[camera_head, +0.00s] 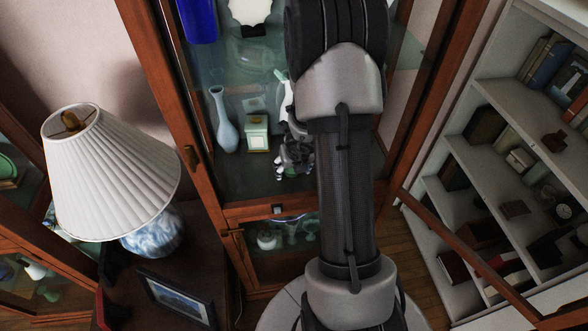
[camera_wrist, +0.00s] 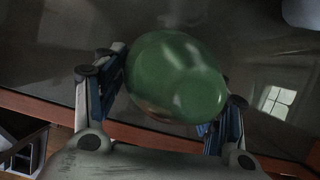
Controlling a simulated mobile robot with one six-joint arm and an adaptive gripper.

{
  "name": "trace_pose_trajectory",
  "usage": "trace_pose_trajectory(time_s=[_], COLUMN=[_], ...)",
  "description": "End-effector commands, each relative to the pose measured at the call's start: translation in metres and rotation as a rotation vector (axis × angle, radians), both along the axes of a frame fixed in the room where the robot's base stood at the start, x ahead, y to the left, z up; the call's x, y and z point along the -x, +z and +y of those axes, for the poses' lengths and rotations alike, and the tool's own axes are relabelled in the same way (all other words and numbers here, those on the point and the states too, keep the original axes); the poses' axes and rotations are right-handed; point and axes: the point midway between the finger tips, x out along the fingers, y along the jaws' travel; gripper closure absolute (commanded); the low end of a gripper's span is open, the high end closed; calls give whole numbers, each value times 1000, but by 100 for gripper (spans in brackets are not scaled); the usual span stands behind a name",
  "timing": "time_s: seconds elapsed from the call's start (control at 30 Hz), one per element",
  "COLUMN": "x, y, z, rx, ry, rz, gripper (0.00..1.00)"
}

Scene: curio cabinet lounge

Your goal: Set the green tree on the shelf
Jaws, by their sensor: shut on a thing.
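The green tree (camera_wrist: 178,72) shows in the wrist view as a glossy, rounded green shape seen from close by. My gripper (camera_wrist: 172,98) has one finger on each side of it and is shut on it. In the head view my gripper (camera_head: 288,163) is inside the open wooden cabinet, low over the shelf (camera_head: 232,180), and partly hidden by my arm. In the wrist view the dark, shiny shelf (camera_wrist: 48,62) lies behind the tree. I cannot tell whether the tree touches it.
A pale blue vase (camera_head: 225,122) and a small cream box (camera_head: 257,134) stand left of my gripper. The cabinet's wooden frame (camera_head: 185,157) borders the opening. A lamp (camera_head: 112,175) stands to the left; a bookcase (camera_head: 495,150) is at right.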

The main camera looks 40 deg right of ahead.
Motion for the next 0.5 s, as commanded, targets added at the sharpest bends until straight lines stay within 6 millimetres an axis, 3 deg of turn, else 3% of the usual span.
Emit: trace_pose_trajectory(time_s=[0.2, 0.23, 0.5], x=[0, 0, 0], y=[-4, -5, -3], z=[0, 0, 0], rx=[0, -1, -1], ry=[0, 0, 0], rz=[-1, 0, 0], gripper=[84, 35, 17])
